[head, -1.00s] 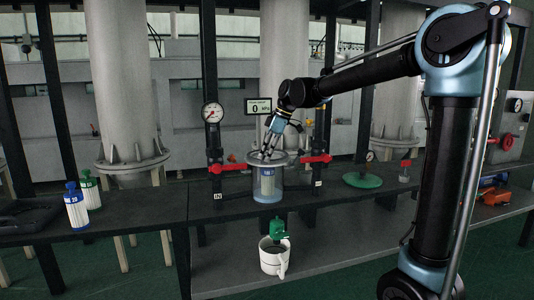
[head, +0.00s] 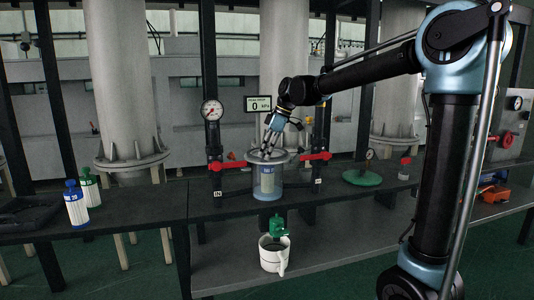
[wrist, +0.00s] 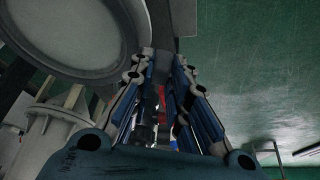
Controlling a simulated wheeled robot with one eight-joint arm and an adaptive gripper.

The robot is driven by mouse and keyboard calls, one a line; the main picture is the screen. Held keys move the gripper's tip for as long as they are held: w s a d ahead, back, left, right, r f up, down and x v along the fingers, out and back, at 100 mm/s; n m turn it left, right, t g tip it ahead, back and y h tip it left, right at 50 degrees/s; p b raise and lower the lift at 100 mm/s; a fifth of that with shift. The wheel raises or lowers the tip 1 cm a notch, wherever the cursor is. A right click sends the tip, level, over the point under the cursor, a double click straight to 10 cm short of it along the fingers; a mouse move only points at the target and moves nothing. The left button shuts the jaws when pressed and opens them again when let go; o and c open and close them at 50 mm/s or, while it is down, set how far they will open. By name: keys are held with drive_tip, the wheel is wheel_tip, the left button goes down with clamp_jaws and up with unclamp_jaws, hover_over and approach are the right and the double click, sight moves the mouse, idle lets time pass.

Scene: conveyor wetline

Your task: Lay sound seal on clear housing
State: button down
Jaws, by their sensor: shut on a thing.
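The clear housing (head: 268,187) stands at the front of the bench between two red-handled valves. It has a grey round rim (head: 256,158) and a pale, blue-labelled cartridge (head: 267,177) inside. My gripper (head: 268,150) points down onto the top of the housing. In the wrist view my gripper (wrist: 165,62) has its fingers close together, shut on the seal, which is mostly hidden. A large grey round surface (wrist: 75,30) fills the upper left there. I cannot tell whether the seal touches the rim.
A green disc (head: 361,178) lies right of the housing. A white jug (head: 271,262) stands below under a green fitting (head: 278,227). A gauge (head: 212,110) and a display reading 0 stand behind.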

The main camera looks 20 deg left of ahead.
drive_tip(key=shift+f, duration=0.45)
drive_tip(key=c, duration=1.4)
unclamp_jaws()
drive_tip(key=shift+c, duration=0.2)
drive_tip(key=v, duration=1.2)
